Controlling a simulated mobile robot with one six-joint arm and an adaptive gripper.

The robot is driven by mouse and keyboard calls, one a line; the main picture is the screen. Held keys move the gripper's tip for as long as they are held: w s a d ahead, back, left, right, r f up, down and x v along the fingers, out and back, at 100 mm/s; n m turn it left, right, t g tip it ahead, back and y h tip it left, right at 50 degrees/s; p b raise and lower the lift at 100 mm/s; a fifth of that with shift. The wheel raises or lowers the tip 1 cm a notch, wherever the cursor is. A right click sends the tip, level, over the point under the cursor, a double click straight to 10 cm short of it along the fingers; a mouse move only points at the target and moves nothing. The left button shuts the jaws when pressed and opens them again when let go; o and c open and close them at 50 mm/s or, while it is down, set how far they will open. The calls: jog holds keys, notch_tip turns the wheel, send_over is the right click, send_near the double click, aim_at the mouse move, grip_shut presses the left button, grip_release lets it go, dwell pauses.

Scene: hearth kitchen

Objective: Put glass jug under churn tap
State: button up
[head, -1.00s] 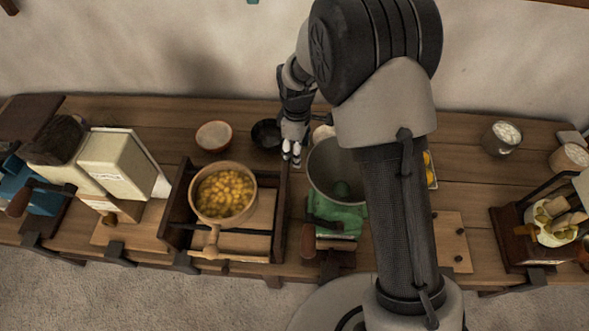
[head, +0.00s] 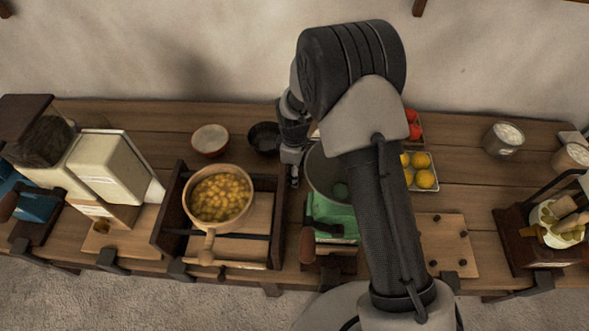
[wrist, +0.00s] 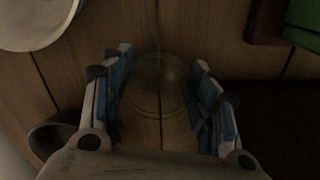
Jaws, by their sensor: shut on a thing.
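My gripper (wrist: 160,100) points down over the wooden counter, its two blue-lined fingers on either side of a clear, faint round glass outline, the glass jug (wrist: 158,113). My gripper is shut on it. In the head view my gripper (head: 293,176) is low, left of a grey metal drum (head: 322,172) on a green base (head: 334,214), which may be the churn. My arm hides the drum's right part. I cannot make out the tap or the jug in the head view. A green corner (wrist: 304,20) shows at the wrist view's upper right.
Left of my gripper is a wooden frame (head: 170,212) with a pan of yellow pieces (head: 220,197). A dark bowl (head: 264,138) and a white bowl (head: 210,139) stand behind. A tray of yellow fruit (head: 420,172) lies right of my arm.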

jog(key=o, duration=0.9)
jog(key=shift+f, duration=0.1)
